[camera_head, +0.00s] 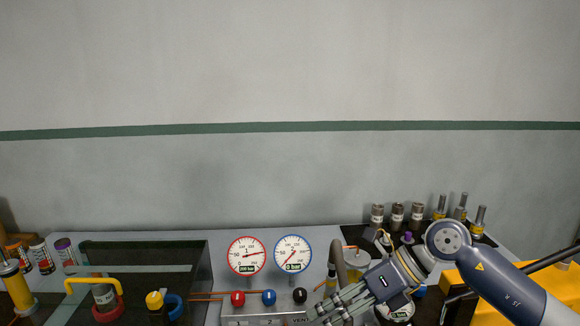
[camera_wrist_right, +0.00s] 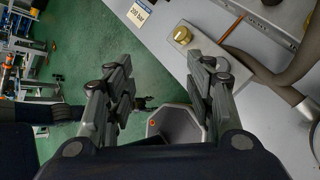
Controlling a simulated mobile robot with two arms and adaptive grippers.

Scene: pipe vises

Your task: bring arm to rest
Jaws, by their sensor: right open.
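My right arm comes in from the right edge in the head view. Its gripper (camera_head: 338,306) is over the front of the bench, near the grey hose (camera_head: 337,265) and just right of the black knob (camera_head: 300,296). In the wrist view the two fingers of the right gripper (camera_wrist_right: 162,75) stand well apart with nothing held between them. The bench edge and green floor show past them.
A red-rimmed gauge (camera_head: 246,255) and a blue-rimmed gauge (camera_head: 293,253) stand mid-bench. A grey bin-like object (camera_wrist_right: 175,125) is below the gripper.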

